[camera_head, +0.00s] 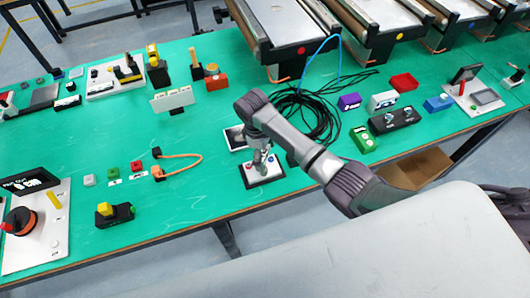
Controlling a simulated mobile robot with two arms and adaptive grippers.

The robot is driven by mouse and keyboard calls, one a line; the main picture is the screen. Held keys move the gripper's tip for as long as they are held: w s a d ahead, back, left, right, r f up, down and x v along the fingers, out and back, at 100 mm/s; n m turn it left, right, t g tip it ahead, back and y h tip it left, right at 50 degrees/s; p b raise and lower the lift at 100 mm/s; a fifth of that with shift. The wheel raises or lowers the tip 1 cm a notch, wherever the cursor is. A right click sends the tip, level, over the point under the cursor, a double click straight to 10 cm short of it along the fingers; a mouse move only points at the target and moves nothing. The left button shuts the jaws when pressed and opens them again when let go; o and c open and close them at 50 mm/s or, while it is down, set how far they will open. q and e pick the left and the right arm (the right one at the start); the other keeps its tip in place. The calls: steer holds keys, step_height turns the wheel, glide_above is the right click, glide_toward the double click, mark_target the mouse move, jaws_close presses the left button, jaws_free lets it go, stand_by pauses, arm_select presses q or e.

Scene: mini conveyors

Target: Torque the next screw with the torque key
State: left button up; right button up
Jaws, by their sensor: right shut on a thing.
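My right gripper (260,158) points down over a small white plate on a dark base (272,178) near the middle front of the green table. It is shut on a slim greyish thing, which I take to be the torque key; the fingers hide most of it. Its lower end is over or on the plate; I cannot tell whether it touches a screw. Small coloured spots show on the plate, but single screws are too small to make out. My left gripper is not in view.
A coil of black cable (318,122) lies behind my right arm. An orange cable (183,172) lies left of the plate. A black-and-yellow device (115,214) stands at front left. Coloured boxes, including a green one (364,139), stand at right. Mini conveyors (290,30) line the back.

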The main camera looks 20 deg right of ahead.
steer(key=shift+a+m, duration=0.15)
steer(key=shift+m, duration=0.95)
steer(key=m+y, duration=0.1)
steer(key=m, duration=0.3)
steer(key=shift+g, duration=0.3)
steer(key=m, duration=0.6)
steer(key=shift+a+y, duration=0.1)
steer(key=shift+y, duration=0.3)
steer(key=m, duration=0.4)
steer(key=shift+s+y, duration=0.1)
steer(key=shift+y, duration=0.2)
steer(key=m, duration=0.5)
steer(key=shift+t+y, duration=0.3)
steer(key=shift+t, duration=0.1)
steer(key=shift+r, duration=0.2)
